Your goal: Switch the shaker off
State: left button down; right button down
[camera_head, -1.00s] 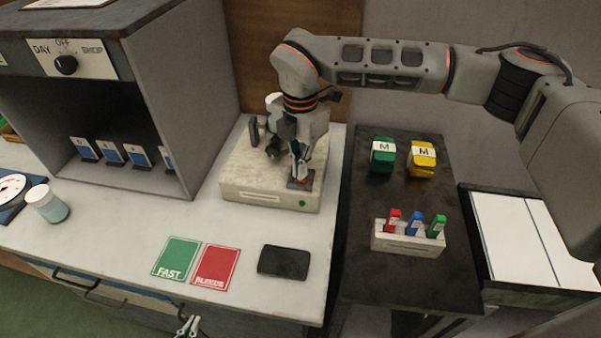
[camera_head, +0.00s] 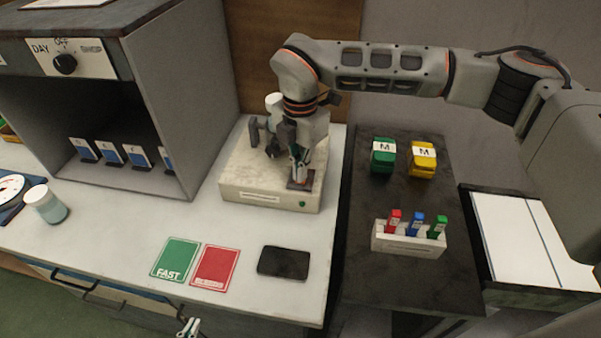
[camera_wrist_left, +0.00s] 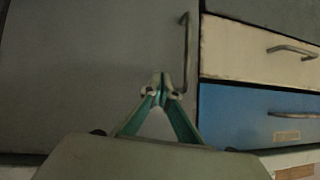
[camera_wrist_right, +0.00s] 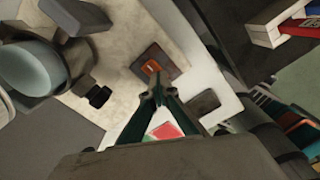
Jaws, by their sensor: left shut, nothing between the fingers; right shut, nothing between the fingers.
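The shaker (camera_head: 262,197) is a cream box on the white counter, with a small green light on its front. It also shows in the right wrist view (camera_wrist_right: 115,68). Its switch is an orange rocker on a dark plate (camera_wrist_right: 172,64), at the shaker's front right corner. My right gripper (camera_head: 299,177) points down at this plate, shut and empty; in the right wrist view its tips (camera_wrist_right: 157,80) are at the orange switch, and I cannot tell whether they touch it. My left gripper (camera_wrist_left: 160,80) is shut and empty, low in front of the counter's drawers.
A green FAST card (camera_head: 176,259), a red card (camera_head: 214,267) and a dark flat pad (camera_head: 284,262) lie on the counter. A rack with several coloured pieces (camera_head: 408,241) and green (camera_head: 383,157) and yellow (camera_head: 422,159) M blocks stand right. A jar (camera_head: 46,204) stands left.

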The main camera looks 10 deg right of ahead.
jog(key=shift+r+p, duration=0.7)
jog(key=shift+r, duration=0.5)
jog(key=shift+r+p, duration=1.15)
jog(key=shift+r, duration=1.05)
jog(key=shift+s, duration=0.1)
